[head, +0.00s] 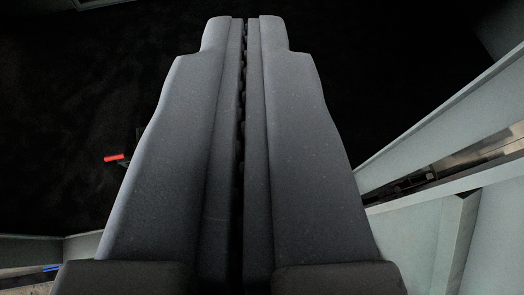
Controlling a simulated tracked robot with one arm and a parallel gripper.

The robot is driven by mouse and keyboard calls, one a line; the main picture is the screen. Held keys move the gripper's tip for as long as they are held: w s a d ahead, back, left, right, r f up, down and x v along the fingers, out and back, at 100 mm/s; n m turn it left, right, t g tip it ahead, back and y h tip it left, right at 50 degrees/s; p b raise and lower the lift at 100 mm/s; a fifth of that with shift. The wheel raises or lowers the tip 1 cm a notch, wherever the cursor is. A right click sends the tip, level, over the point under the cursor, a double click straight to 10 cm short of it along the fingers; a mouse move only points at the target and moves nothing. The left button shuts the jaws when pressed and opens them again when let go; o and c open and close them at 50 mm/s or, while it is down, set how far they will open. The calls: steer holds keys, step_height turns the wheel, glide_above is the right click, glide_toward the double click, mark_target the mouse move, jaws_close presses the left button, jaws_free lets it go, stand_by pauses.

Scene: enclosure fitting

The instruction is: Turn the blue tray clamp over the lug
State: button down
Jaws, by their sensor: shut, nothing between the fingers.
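My gripper (243,24) fills the middle of the head view. Its two grey fingers lie side by side with only a thin dark line between them, shut and empty. A small blue piece (52,268) shows at the lower left edge, beside the base of my gripper and apart from the fingertips. It is too small and cut off to tell whether it is the blue tray clamp. I cannot make out the tray or the lug. My fingers hide the centre of the view.
A small red piece (115,158) shows left of my fingers against a dark area. Pale grey-green panels (450,125) rise at the right, with a slot between them. Another pale panel edge (30,248) runs along the lower left. The area beyond the fingertips is very dark.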

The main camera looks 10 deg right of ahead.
steer(key=w+d+f+n+g+y+p, duration=0.1)
steer(key=w+d+f+g, duration=0.2)
steer(key=w+f, duration=0.8)
steer(key=w+d+f+g+p, duration=0.1)
steer(key=w+d+f+g, duration=0.25)
steer(key=w+f, duration=0.75)
steer(key=w+d+f+n+g+y+p, duration=0.1)
steer(key=d+f+g+y, duration=0.15)
steer(key=f, duration=1.35)
steer(key=w+d+f+n+g+y+p, duration=0.1)
steer(key=d+f+y, duration=0.15)
steer(key=f, duration=1.25)
steer(key=w+a+f, duration=0.1)
steer(key=a+f, duration=0.8)
steer(key=a, duration=0.1)
steer(key=shift+w+f, duration=0.3)
steer(key=shift+w, duration=0.05)
steer(key=shift+d, duration=0.2)
steer(key=shift+s+a+m, duration=0.1)
steer(key=shift+m, duration=0.2)
